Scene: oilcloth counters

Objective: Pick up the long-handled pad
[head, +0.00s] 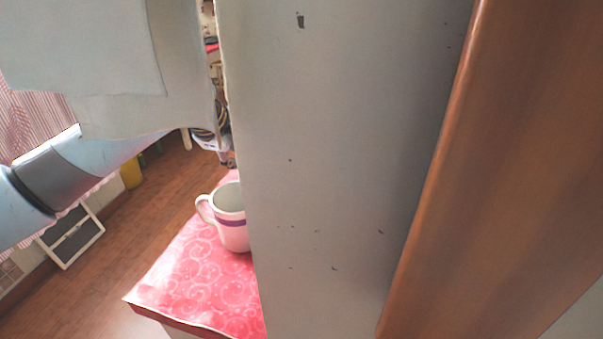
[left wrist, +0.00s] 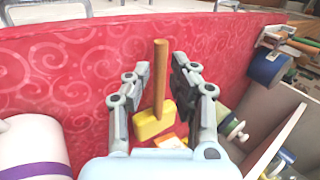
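The long-handled pad (left wrist: 160,75) shows in the left wrist view, with a straight wooden handle rising from a yellow block. My left gripper (left wrist: 154,72) is open, with one finger on each side of the handle. I see a gap between the handle and each finger. The block sits low between the fingers, over the red patterned cloth. In the head view the pad cannot be made out, and a large grey panel hides much of the counter. My right gripper is in neither view.
A white mug with a purple band (head: 232,232) stands on the pink-red counter cloth (head: 190,275). The grey panel (head: 330,170) and a brown wooden board (head: 500,170) fill the right of the head view. In the wrist view, a pale open box (left wrist: 270,115) and a blue cylinder (left wrist: 268,68) are at right.

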